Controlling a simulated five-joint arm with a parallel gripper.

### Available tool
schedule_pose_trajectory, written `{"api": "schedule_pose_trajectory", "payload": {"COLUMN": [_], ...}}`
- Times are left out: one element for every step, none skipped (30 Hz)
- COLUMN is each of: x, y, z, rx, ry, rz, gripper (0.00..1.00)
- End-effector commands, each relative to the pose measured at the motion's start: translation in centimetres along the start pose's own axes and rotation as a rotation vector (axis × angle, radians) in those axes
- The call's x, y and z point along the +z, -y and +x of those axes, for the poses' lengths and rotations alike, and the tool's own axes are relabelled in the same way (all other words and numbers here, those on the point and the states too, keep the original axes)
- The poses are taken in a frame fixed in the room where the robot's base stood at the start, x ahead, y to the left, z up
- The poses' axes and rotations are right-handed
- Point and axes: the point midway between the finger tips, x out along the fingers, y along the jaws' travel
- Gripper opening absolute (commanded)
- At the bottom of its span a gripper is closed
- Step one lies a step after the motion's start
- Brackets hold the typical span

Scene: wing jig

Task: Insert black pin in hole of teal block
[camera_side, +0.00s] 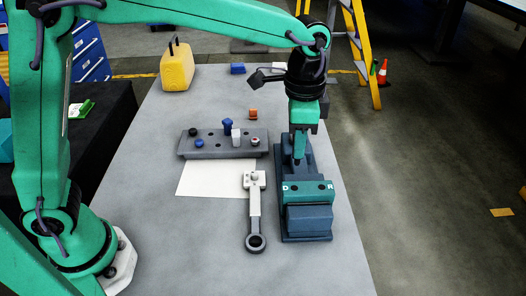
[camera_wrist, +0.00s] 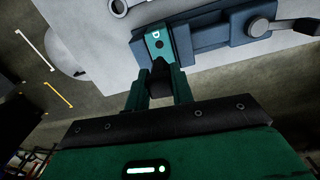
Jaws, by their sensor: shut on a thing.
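The teal block (camera_side: 307,191), marked D and R, is seated across the dark blue jig (camera_side: 307,222) on the table. In the wrist view the teal block (camera_wrist: 157,42) shows its D end and a small round hole. My gripper (camera_side: 299,158) points down over the jig, just behind the block in the side view. In the wrist view my gripper (camera_wrist: 160,88) is shut on a dark piece, which looks like the black pin (camera_wrist: 160,72). The pin's end lies close to the block's edge in that view; I cannot tell whether they touch. The side view does not show the held pin clearly.
A grey rack (camera_side: 222,144) with several pegs stands left of the jig, behind a white sheet (camera_side: 214,179). A white rod with a dark ring (camera_side: 255,215) lies beside the jig. A yellow case (camera_side: 177,70) stands at the back.

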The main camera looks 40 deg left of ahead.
Motion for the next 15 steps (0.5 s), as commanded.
{"api": "schedule_pose_trajectory", "payload": {"x": [0.0, 0.0, 0.0, 0.0, 0.0, 0.0, 0.0, 0.0, 0.0, 0.0, 0.0, 0.0, 0.0, 0.0, 0.0], "y": [-0.1, -0.2, -0.2, -0.2, -0.2, -0.1, -0.1, -0.1, -0.1, -0.1, -0.1, -0.1, -0.1, -0.1, -0.1], "z": [-0.1, -0.1, -0.1, -0.1, 0.0, 0.0, 0.0, 0.1, 0.2, 0.2, 0.3, 0.5, 0.6, 0.8, 1.0], "rx": [0.0, 0.0, 0.0, 0.0, 0.0, 0.0, 0.0, 0.0, 0.0, 0.0, 0.0, 0.001, 0.001, 0.001, 0.001], "ry": [0.0, 0.0, 0.0, 0.0, 0.0, 0.0, 0.0, 0.0, 0.001, 0.001, 0.001, 0.002, 0.002, 0.002, 0.002], "rz": [0.004, 0.004, 0.005, 0.004, 0.004, 0.004, 0.004, 0.004, 0.003, 0.003, 0.003, 0.003, 0.003, 0.003, 0.003], "gripper": [0.0, 0.0, 0.0, 0.0, 0.0, 0.0, 0.0, 0.0, 0.0, 0.0, 0.0, 0.0, 0.0, 0.0, 0.0]}}
